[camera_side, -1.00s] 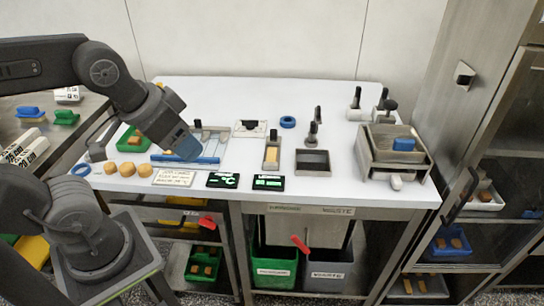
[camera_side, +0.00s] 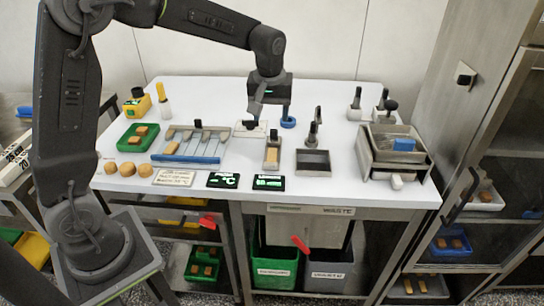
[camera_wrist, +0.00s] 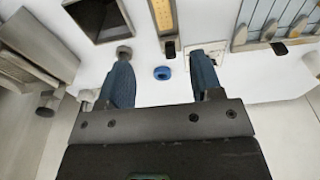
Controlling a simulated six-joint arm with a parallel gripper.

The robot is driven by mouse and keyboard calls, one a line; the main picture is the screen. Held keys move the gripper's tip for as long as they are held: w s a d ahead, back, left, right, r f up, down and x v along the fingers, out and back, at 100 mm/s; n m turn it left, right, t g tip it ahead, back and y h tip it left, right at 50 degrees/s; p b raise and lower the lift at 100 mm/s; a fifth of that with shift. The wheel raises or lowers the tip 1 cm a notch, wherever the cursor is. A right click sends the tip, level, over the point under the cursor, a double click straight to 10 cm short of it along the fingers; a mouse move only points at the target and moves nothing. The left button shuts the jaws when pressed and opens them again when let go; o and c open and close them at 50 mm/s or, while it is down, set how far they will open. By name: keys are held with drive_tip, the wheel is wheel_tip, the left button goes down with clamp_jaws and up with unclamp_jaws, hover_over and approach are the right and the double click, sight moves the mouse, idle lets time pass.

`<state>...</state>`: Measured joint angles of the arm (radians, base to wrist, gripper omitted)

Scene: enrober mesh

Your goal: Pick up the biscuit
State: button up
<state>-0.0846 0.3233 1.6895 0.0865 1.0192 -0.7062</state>
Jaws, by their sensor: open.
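Several biscuit-like pieces are in view, and I cannot tell which one the task means. Two tan rectangular biscuits (camera_side: 141,131) lie in a green tray (camera_side: 124,146) at the left. A tan biscuit (camera_side: 172,148) lies at the left end of a slotted rack with a blue front bar (camera_side: 190,160). A long yellowish piece (camera_side: 271,155) sits in a narrow metal holder, also in the wrist view (camera_wrist: 163,15). Round tan pieces (camera_side: 127,169) stand at the front left. My gripper (camera_side: 270,117) is open and empty at the back middle; in the wrist view (camera_wrist: 162,62) its fingers are apart.
A blue ring (camera_side: 288,122) lies close to my gripper, showing between the fingers in the wrist view (camera_wrist: 162,73). A dark open box (camera_side: 313,162) and a metal unit with a blue block (camera_side: 404,145) stand to the right. Label plates (camera_side: 223,180) line the front.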

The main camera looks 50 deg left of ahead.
drive_tip(key=w+f, duration=0.1)
drive_tip(key=f, duration=0.1)
hover_over(272, 154)
drive_tip(key=d, duration=0.1)
drive_tip(key=f, duration=0.7)
drive_tip(key=shift+s+d+f, duration=0.1)
drive_tip(key=shift+s+f, duration=0.2)
drive_tip(key=shift+f, duration=0.1)
drive_tip(key=shift+w+a+f, duration=0.1)
drive_tip(key=shift+a+f, duration=0.1)
drive_tip(key=shift+f, duration=0.65)
drive_tip(key=shift+w+a+f, duration=0.1)
drive_tip(key=shift+a+f, duration=0.05)
drive_tip(key=shift+f, duration=0.7)
drive_tip(key=shift+w+a+f, duration=0.1)
drive_tip(key=shift+a+f, duration=0.1)
drive_tip(key=shift+f, duration=0.65)
drive_tip(key=c, duration=0.8)
drive_tip(key=shift+c, duration=0.2)
drive_tip(key=shift+r, duration=0.1)
drive_tip(key=shift+r, duration=0.55)
wheel_tip(272, 154, up, 3)
drive_tip(key=shift+f, duration=0.1)
drive_tip(key=s+a+r, duration=0.6)
drive_tip(key=a+r, duration=0.1)
drive_tip(key=a, duration=0.2)
drive_tip(key=shift+s+a, duration=0.35)
